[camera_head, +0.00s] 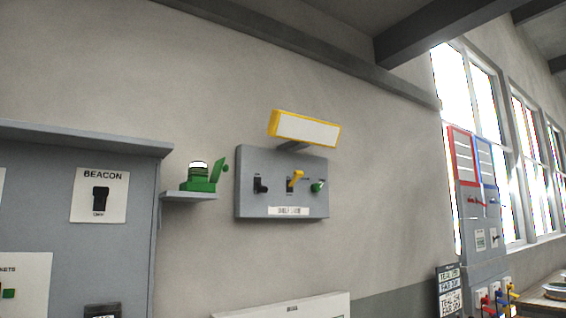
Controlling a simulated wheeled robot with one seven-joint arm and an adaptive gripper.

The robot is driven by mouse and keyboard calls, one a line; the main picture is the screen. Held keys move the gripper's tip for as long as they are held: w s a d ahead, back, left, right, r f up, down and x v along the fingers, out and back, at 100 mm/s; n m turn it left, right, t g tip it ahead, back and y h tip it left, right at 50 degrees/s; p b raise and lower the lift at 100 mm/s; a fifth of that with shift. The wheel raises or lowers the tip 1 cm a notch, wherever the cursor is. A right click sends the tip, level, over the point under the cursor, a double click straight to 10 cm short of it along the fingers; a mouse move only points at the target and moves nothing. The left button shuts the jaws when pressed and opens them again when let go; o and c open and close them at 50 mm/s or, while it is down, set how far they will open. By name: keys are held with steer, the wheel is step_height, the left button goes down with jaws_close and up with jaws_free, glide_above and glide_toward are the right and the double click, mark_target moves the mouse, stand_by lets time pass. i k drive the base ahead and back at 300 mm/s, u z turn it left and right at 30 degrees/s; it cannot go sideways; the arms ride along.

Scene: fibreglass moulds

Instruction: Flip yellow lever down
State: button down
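The yellow lever (295,178) is the middle of three levers on a grey wall panel (250,203). It sticks out from its slot and its tip points up and to the right. A black lever (260,186) is on its left and a green lever (318,187) is on its right, on the same panel. A white label (288,211) is below the levers, its text too small to read surely. My gripper is not in view, and nothing covers the yellow lever.
A yellow-edged white sign or lamp (305,129) juts out above the panel. A green device (200,178) sits on a small shelf (188,196) to the left. A grey cabinet (130,255) with a BEACON switch (100,200) stands at far left. Coloured levers (497,296) are at lower right.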

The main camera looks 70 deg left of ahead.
mark_target(297, 175)
steer(key=k, duration=0.5)
steer(key=u, duration=1.85)
